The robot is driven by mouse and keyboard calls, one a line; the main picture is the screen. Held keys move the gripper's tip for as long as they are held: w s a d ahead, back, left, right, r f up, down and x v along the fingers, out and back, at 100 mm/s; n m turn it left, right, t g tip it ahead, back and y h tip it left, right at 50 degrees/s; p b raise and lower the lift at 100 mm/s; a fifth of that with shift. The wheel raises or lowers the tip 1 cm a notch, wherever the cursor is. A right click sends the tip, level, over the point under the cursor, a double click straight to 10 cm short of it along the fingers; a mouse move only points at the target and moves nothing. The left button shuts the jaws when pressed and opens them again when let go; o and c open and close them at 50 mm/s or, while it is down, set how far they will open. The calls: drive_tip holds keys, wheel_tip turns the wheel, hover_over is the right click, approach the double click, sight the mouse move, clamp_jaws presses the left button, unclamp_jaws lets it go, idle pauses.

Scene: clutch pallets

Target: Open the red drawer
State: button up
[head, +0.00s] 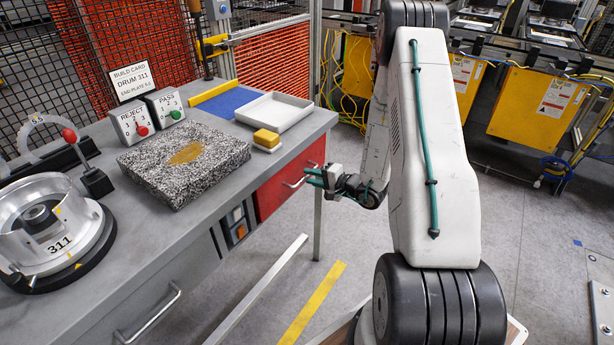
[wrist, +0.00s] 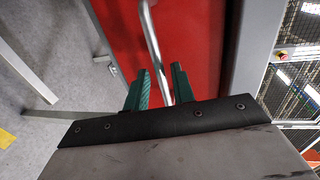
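The red drawer (head: 277,193) is at the right end of the grey workbench, and its front looks flush with the bench. Its silver bar handle (head: 292,185) sticks out from the front. My gripper (head: 310,176) is at the handle, with its green fingers pointing toward the drawer. In the wrist view the red drawer front (wrist: 203,40) is close ahead. The handle (wrist: 153,45) runs between the two fingertips of my gripper (wrist: 160,75). The fingers are apart, with a narrow gap showing on each side of the bar.
A grey drawer with its own handle (head: 150,315) is at the near left. A granite block (head: 185,160), a white tray (head: 273,111), a yellow sponge (head: 266,139) and a drum (head: 50,235) stand on the benchtop. A bench leg (head: 318,215) stands beside the red drawer.

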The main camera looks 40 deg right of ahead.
drive_tip(key=shift+x, duration=1.15)
drive_tip(key=shift+c, duration=0.4)
clamp_jaws()
drive_tip(key=shift+s, duration=0.1)
